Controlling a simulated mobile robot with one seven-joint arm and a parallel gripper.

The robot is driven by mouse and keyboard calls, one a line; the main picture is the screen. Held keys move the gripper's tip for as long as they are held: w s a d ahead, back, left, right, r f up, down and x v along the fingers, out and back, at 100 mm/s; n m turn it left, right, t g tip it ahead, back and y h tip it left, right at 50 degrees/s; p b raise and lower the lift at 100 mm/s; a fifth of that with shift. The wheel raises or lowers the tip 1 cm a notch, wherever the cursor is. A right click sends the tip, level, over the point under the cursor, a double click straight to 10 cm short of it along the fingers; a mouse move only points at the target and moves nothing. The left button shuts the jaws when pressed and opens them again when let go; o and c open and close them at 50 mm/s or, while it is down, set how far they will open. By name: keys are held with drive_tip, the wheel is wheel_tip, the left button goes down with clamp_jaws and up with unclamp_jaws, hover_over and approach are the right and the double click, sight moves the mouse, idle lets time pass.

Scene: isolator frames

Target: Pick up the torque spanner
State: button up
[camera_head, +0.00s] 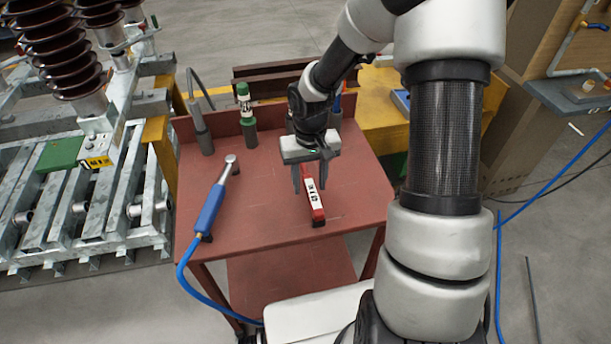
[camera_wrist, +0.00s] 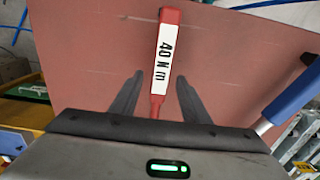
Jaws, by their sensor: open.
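The torque spanner (camera_head: 312,199) is a red bar with a white label, lying on the red cart top. In the wrist view the spanner (camera_wrist: 164,60) shows its "40 N m" label and runs between the fingers towards the palm. My gripper (camera_head: 311,190) is over the spanner's far part, pointing down. In the wrist view the gripper's (camera_wrist: 158,88) two dark fingers stand apart on either side of the spanner, with gaps on both sides. The spanner's far end is hidden under my gripper. I cannot tell how far the fingertips are above the cart top.
The red cart top (camera_head: 262,212) is clear around the spanner. A blue-handled tool (camera_head: 211,208) with a hose lies to the left. A green-and-white bottle-like item (camera_head: 244,100) and a grey holder (camera_head: 201,130) stand at the back left. A yellow beam (camera_head: 378,125) is behind on the right.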

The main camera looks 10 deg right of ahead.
clamp_jaws()
drive_tip(key=shift+r, duration=0.1)
